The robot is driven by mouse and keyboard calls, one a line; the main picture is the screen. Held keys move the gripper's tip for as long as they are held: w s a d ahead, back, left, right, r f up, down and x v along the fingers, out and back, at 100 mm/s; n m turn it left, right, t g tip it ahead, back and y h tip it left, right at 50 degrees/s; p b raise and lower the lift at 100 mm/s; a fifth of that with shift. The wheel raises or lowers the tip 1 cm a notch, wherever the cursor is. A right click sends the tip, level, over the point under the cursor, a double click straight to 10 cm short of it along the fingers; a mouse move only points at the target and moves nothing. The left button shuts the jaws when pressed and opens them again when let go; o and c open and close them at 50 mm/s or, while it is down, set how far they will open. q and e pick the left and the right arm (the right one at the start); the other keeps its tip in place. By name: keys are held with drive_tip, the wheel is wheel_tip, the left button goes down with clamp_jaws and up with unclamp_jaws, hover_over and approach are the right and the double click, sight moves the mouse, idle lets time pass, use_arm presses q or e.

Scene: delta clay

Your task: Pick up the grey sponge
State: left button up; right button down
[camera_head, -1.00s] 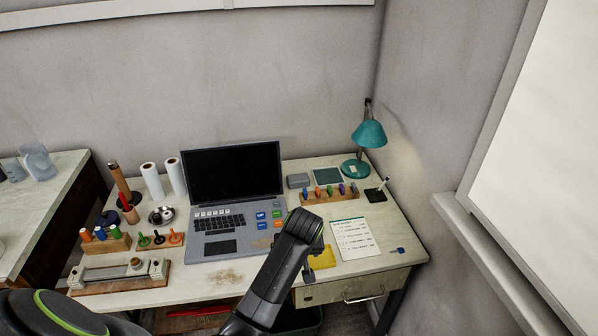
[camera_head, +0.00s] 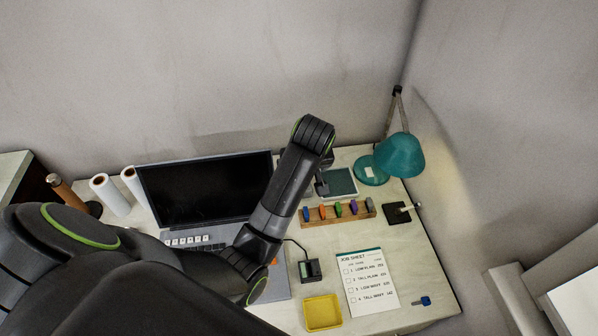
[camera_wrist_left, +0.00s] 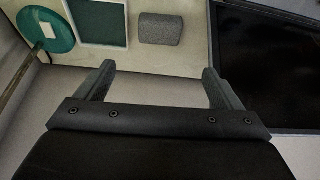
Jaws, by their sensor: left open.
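The grey sponge (camera_wrist_left: 160,29) is a small rounded block lying on the pale desktop in the left wrist view. In the head view my left arm hides it. My left gripper (camera_wrist_left: 156,78) is open and empty, and the sponge appears beyond the fingertips, roughly in line with the gap between them and apart from both. In the head view the left gripper (camera_head: 321,187) is mostly hidden behind its own wrist, over the back of the desk to the right of the laptop. My right gripper is not in view.
The laptop (camera_head: 205,188) stands beside the sponge. A green square tray (camera_wrist_left: 98,21) and the teal lamp (camera_head: 400,155) are on its other side. A wooden rack (camera_head: 337,217) with several coloured pieces stands in front. A yellow tray (camera_head: 322,313) and job sheet (camera_head: 367,282) lie nearer.

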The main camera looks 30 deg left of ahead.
use_arm(q)
drive_tip(key=x, duration=1.1)
drive_tip(key=shift+s, duration=0.15)
drive_tip(key=shift+a+f+p, duration=0.1)
drive_tip(key=shift+f+p, duration=0.2)
drive_tip(key=shift+f, duration=0.2)
drive_tip(key=shift+w+a+f, duration=0.1)
drive_tip(key=shift+w+f, duration=0.15)
drive_tip(key=shift+f, duration=0.05)
drive_tip(key=x, duration=0.4)
drive_tip(key=shift+f, duration=0.15)
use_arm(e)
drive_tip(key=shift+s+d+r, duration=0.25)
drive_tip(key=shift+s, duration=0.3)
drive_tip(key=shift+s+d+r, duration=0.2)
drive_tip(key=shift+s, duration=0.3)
